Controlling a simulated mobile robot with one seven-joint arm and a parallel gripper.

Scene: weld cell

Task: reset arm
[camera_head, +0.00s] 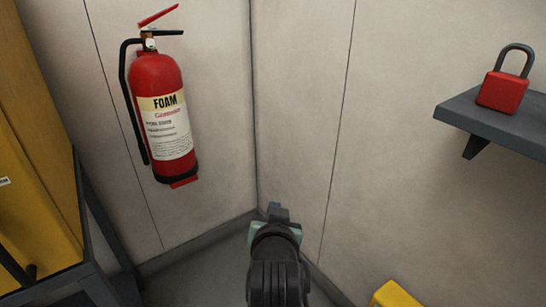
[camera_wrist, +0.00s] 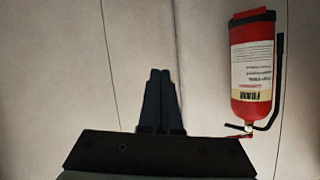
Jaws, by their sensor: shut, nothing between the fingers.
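My gripper (camera_wrist: 160,74) shows in the wrist view with its two dark fingers side by side, touching and empty. In the head view my gripper (camera_head: 274,206) is low in the middle, at the end of my dark arm, in front of the wall corner. Its fingers are small and mostly hidden there by the wrist. It touches nothing that I can see.
A red foam fire extinguisher (camera_head: 163,115) hangs on the left wall; it shows upside down in the wrist view (camera_wrist: 252,70). A red padlock (camera_head: 503,90) stands on a grey shelf (camera_head: 480,117) at right. A yellow cabinet (camera_head: 35,150) is at left, a yellow object (camera_head: 393,295) at bottom right.

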